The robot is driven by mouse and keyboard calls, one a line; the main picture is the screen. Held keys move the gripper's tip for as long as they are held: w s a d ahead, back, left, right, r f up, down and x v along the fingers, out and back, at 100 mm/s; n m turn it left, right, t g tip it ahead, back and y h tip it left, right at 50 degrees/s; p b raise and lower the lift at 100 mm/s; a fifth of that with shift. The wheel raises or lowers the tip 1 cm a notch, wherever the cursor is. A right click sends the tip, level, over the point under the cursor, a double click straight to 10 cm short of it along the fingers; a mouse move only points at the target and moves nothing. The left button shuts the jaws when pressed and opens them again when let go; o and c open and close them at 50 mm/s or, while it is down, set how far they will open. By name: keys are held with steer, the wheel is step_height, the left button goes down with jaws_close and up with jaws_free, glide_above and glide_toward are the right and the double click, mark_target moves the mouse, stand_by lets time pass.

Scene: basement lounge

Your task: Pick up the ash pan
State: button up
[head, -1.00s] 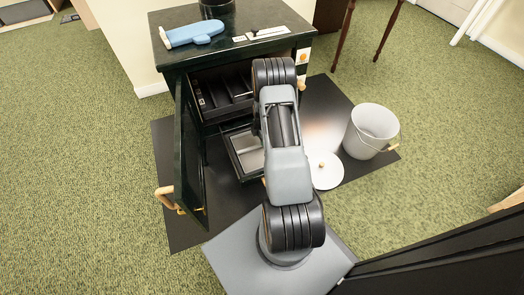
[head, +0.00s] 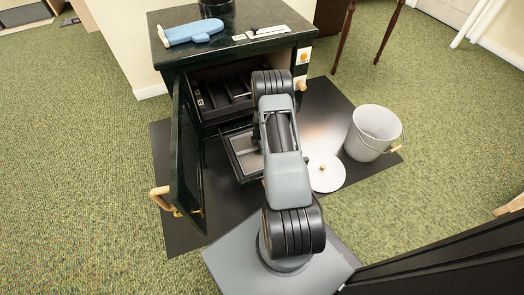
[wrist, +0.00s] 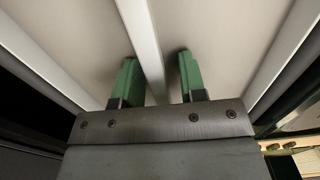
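The ash pan (head: 240,150) is a pale grey tray with dark edges, low in the front of the dark green stove (head: 240,55). My arm hides its right part in the head view. In the wrist view the pan's pale floor (wrist: 85,40) fills the upper picture, with a light bar (wrist: 143,40) running across it. My gripper (wrist: 158,75) points into the pan, its two green fingers apart. The bar passes between the fingers, with a gap on the right side. I cannot tell whether the fingers touch the pan. My arm hides the gripper in the head view.
The stove door (head: 186,150) stands open on the left, its wooden handle (head: 161,198) sticking out. A grey bucket (head: 372,133) and a round white lid (head: 326,173) are on the right of the black floor plate (head: 330,110). A blue mitt (head: 190,33) lies on top.

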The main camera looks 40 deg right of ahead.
jaws_close()
stand_by(0.3)
